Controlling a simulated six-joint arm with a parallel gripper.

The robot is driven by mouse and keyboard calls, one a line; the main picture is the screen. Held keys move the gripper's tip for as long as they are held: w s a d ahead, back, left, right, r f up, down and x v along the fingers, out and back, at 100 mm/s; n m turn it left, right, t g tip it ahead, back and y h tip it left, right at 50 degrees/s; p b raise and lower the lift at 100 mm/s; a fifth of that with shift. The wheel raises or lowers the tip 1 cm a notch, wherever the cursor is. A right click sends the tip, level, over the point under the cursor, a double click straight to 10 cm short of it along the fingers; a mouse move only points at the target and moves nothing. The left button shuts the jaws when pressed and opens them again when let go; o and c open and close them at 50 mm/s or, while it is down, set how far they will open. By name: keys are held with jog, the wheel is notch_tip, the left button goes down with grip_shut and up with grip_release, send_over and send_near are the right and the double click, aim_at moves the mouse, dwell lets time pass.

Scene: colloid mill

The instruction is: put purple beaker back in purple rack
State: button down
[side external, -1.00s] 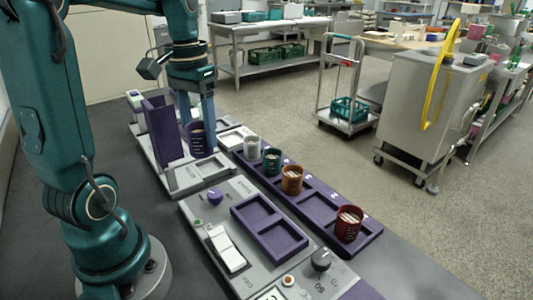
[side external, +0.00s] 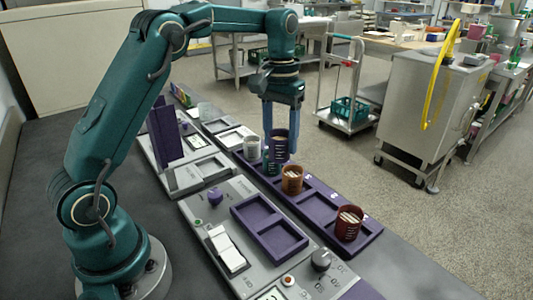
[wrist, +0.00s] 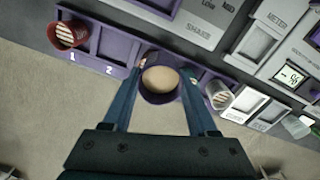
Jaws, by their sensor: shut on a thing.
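The purple beaker (side external: 279,143) is dark purple and upright between the fingers of my gripper (side external: 281,150), which is shut on it. In the wrist view the purple beaker (wrist: 160,86) shows its open top and a tan inside. The long purple rack (side external: 322,204) runs diagonally along the bench edge. It holds a white beaker (side external: 251,146), a green beaker (side external: 269,165), an orange beaker (side external: 292,180) and a dark red beaker (side external: 348,222). The purple beaker appears above the rack's far half, partly overlapping the green beaker in the side view.
A grey console with a purple two-bay holder (side external: 276,240), switches and knobs stands left of the rack. A purple upright panel (side external: 164,132) rises from another device behind it. Floor lies right of the rack.

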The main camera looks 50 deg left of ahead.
jog(key=w+d+f, duration=0.1)
jog(key=d+f, duration=0.1)
jog(key=d, duration=0.1)
jog(key=w+d+f, duration=0.1)
jog(key=d+f, duration=0.1)
jog(key=d, duration=0.1)
jog(key=w+d+f, duration=0.1)
jog(key=d+f, duration=0.1)
jog(key=d, duration=0.1)
jog(key=shift+w+d, duration=0.1)
jog(key=shift+w, duration=0.2)
jog(key=shift+f, duration=2)
jog(key=shift+f, duration=0.15)
jog(key=shift+c, duration=0.9)
grip_release()
